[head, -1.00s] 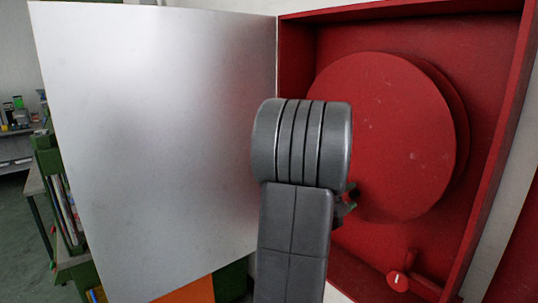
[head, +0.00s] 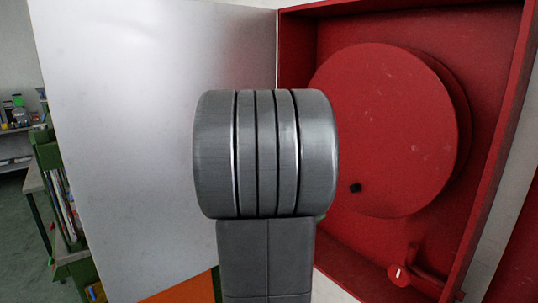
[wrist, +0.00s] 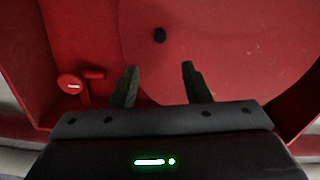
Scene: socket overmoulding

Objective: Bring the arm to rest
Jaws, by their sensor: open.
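My gripper (wrist: 160,86) shows in the wrist view with its two dark fingers apart and nothing between them. It faces a red cabinet with a large red round reel (head: 395,120) inside. A small black knob or hole (wrist: 159,36) on the reel's face lies beyond the fingertips, apart from them; it also shows in the head view (head: 355,188). In the head view my grey arm stands in the middle and hides the gripper almost wholly.
The red cabinet (head: 510,110) stands open at the right. Its pale metal door (head: 130,120) is swung out to the left. A red valve with a white mark (head: 398,275) sits at the cabinet's bottom; it also shows in the wrist view (wrist: 70,84). Shelves stand far left.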

